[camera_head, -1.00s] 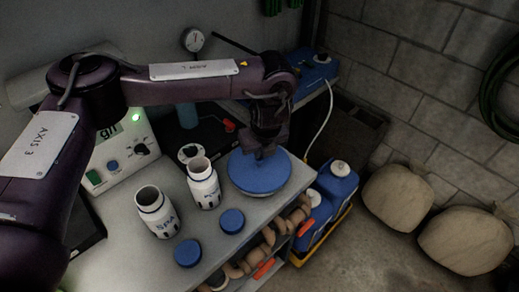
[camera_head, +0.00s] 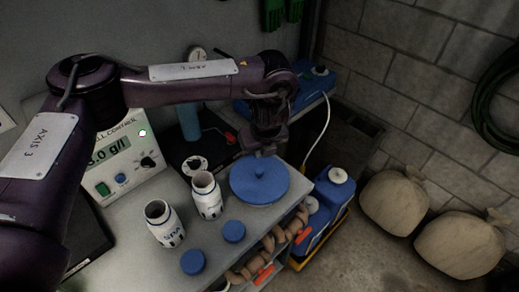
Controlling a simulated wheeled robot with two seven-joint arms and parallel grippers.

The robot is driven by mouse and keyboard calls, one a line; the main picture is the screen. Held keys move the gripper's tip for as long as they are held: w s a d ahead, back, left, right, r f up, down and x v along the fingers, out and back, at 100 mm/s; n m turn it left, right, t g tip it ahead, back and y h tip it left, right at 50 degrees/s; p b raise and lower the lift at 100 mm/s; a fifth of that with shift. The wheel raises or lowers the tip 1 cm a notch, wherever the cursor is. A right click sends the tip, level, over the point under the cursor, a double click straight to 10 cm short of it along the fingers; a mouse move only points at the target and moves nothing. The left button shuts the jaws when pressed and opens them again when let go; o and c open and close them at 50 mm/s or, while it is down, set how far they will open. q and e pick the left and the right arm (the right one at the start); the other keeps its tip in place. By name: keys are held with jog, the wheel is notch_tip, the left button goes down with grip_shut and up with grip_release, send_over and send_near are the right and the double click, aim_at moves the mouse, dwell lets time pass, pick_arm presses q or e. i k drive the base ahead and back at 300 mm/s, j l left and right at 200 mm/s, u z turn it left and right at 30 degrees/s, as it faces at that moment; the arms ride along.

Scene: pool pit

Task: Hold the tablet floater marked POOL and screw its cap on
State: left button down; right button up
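Two white, open-topped bottle-like floaters stand upright on the bench in the head view. The left one (camera_head: 166,228) is marked SPA. The other floater (camera_head: 208,200) stands behind it to the right; its dark lettering is too blurred to read. Two blue caps lie on the bench in front: one cap (camera_head: 234,232) near the unread floater, another cap (camera_head: 193,262) near the SPA one. My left gripper (camera_head: 266,150) points down at the back edge of a large blue round lid, apart from both floaters and caps. Its fingers are too dark to judge. My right gripper is out of view.
The large blue knobbed lid (camera_head: 262,186) takes up the bench's right end. A meter box (camera_head: 122,155) stands at the left. A blue cylinder (camera_head: 190,122) stands behind. Blue jugs (camera_head: 330,195) and sacks (camera_head: 395,200) are right of the bench.

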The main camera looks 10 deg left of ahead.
aim_at(206, 191)
jog(key=k+l, duration=0.15)
jog(key=k, duration=0.35)
jog(key=k+l, duration=0.15)
jog(key=k, duration=0.35)
